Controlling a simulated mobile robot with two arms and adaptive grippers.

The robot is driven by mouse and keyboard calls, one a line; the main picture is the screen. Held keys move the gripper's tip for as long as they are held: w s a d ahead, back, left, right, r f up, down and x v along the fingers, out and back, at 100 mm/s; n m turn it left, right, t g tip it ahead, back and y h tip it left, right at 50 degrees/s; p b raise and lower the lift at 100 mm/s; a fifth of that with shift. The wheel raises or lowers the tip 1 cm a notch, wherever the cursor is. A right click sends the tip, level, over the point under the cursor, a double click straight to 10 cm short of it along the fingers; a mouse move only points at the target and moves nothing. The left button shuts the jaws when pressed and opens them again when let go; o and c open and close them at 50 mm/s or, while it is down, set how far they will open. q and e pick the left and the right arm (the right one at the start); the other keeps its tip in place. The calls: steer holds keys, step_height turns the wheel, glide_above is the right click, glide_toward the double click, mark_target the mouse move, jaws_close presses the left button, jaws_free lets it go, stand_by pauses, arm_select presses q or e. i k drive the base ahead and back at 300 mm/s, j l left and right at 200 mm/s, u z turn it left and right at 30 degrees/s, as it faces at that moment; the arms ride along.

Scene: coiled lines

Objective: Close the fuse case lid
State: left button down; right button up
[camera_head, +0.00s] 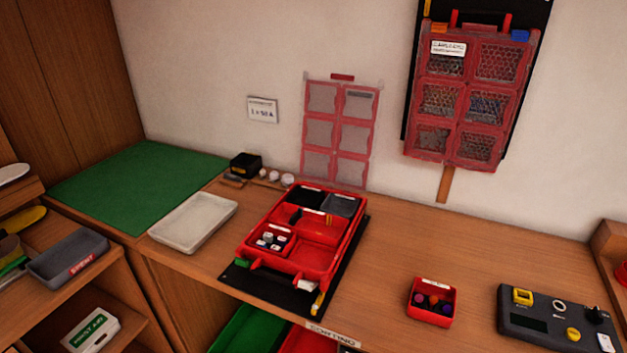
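The red fuse case (314,258) lies open on a black mat (262,289) in the middle of the bench. Its lid (340,130), a red frame with clear panes, stands upright at the case's back edge, near the wall. Some compartments of the case hold small parts: pale pieces at the front left, a few red and orange ones in the middle, and dark and grey inserts at the back. Latches show at the case's front edge, one of them green and one yellow. Neither of my grippers is in view.
A similar closed red case (468,95) hangs on the wall. An off-white tray (194,222) and green mat (140,185) lie left. A small red box (432,302) and a dark tester (557,318) stand right. A black box (245,164) sits behind. Bench between case and red box is clear.

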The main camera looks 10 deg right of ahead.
mark_target(339, 101)
steer(key=i+j+u, duration=0.65)
steer(key=l, duration=0.1)
